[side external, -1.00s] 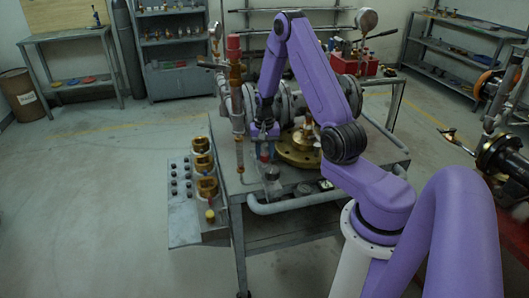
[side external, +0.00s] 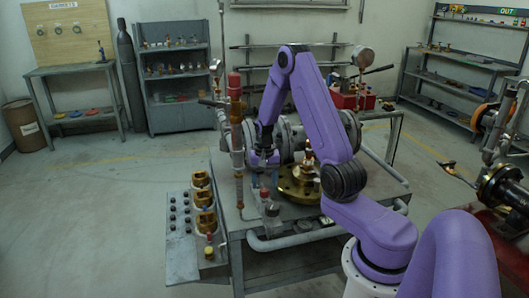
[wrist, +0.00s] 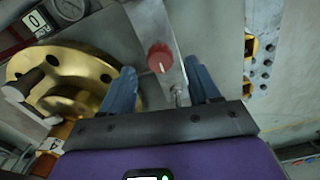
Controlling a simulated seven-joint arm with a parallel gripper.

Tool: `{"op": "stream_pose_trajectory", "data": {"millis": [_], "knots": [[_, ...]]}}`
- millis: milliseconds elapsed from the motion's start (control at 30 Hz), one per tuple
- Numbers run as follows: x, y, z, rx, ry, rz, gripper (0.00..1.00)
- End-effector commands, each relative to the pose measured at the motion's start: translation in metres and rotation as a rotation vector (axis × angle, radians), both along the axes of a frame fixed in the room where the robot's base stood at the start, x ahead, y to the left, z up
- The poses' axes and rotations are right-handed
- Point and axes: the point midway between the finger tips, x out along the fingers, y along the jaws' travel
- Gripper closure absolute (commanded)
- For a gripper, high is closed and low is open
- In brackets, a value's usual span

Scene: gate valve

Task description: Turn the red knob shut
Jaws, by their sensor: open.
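The red knob (wrist: 160,57) shows its round top with a pale mark in the wrist view. It sits on a grey metal bar, with a thin metal stem beside it. In the side view the red knob (side external: 264,193) is small, near the front of the bench. My gripper (wrist: 160,66) is open, with one blue finger on each side of the knob in the picture and visible gaps to both. In the side view my gripper (side external: 262,160) points down above the knob, apart from it. Its fingertips are hard to make out there.
A brass flange (side external: 298,183) lies close beside the knob, to its right. A red-topped vertical pipe (side external: 236,130) stands left of my gripper. A panel with brass blocks (side external: 202,222) hangs at the bench's left. Grey piping runs behind.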

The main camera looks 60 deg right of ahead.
Motion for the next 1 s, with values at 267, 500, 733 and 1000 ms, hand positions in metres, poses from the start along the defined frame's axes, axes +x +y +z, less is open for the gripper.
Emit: {"op": "stream_pose_trajectory", "data": {"millis": [267, 500, 733, 1000], "knots": [[0.001, 0.0, 0.057, -0.003, -0.005, 0.0, 0.39], [0.001, 0.0, 0.106, -0.002, -0.004, -0.001, 0.39], [0.0, 0.0, 0.136, 0.0, -0.001, -0.001, 0.39], [0.0, 0.0, 0.144, 0.001, 0.002, -0.001, 0.39]]}}
